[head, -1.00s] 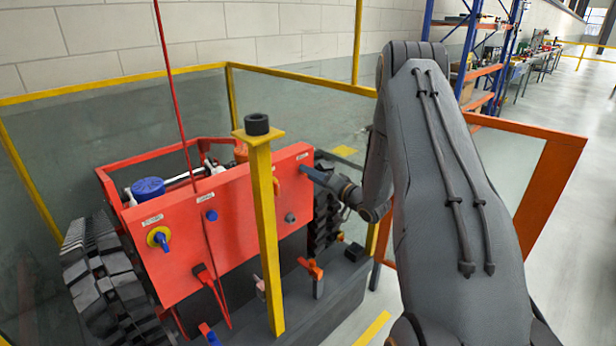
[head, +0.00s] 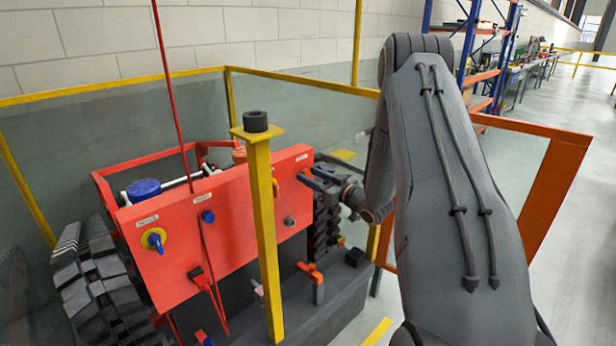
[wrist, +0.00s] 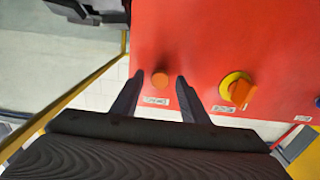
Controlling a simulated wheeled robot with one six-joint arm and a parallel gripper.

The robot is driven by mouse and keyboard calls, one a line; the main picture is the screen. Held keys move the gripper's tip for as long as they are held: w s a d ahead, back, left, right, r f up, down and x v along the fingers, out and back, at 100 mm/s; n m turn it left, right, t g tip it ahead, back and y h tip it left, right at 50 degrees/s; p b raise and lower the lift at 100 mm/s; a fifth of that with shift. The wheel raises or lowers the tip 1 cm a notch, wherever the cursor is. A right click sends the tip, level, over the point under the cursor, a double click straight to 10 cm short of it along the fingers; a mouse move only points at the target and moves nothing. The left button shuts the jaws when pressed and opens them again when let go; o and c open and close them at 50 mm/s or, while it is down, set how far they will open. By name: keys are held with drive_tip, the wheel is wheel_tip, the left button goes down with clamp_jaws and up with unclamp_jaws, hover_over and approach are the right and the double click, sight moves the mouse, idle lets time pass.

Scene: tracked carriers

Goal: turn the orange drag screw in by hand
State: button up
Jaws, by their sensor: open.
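The orange drag screw (wrist: 160,79) is a small round orange knob on the red panel (wrist: 205,40). In the wrist view it stands between the fingertips of my gripper (wrist: 159,76), with a visible gap on each side. The gripper is open and holds nothing. How far the tips reach along the knob is hard to tell. In the head view my gripper (head: 304,178) is at the upper right end of the red panel, and I cannot make out the screw there.
An orange handle on a yellow disc (wrist: 238,91) sits right of the screw. A yellow post (head: 262,220) with a black cap stands before the panel. A blue knob on a yellow disc (head: 154,240) is at the panel's left. Black tracks (head: 92,285) flank the carrier.

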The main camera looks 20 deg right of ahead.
drive_tip(key=shift+c, duration=0.2)
drive_tip(key=c, duration=0.8)
drive_tip(key=m+p, duration=0.1)
drive_tip(key=m, duration=0.2)
drive_tip(key=shift+m, duration=0.3)
drive_tip(key=m+p, duration=0.1)
drive_tip(key=m, duration=0.2)
drive_tip(key=shift+m, duration=0.3)
drive_tip(key=shift+m+p, duration=0.45)
drive_tip(key=shift+m, duration=0.85)
drive_tip(key=m+p, duration=0.1)
drive_tip(key=m, duration=0.3)
drive_tip(key=m+p, duration=0.1)
drive_tip(key=m, duration=0.3)
drive_tip(key=shift+m, duration=0.9)
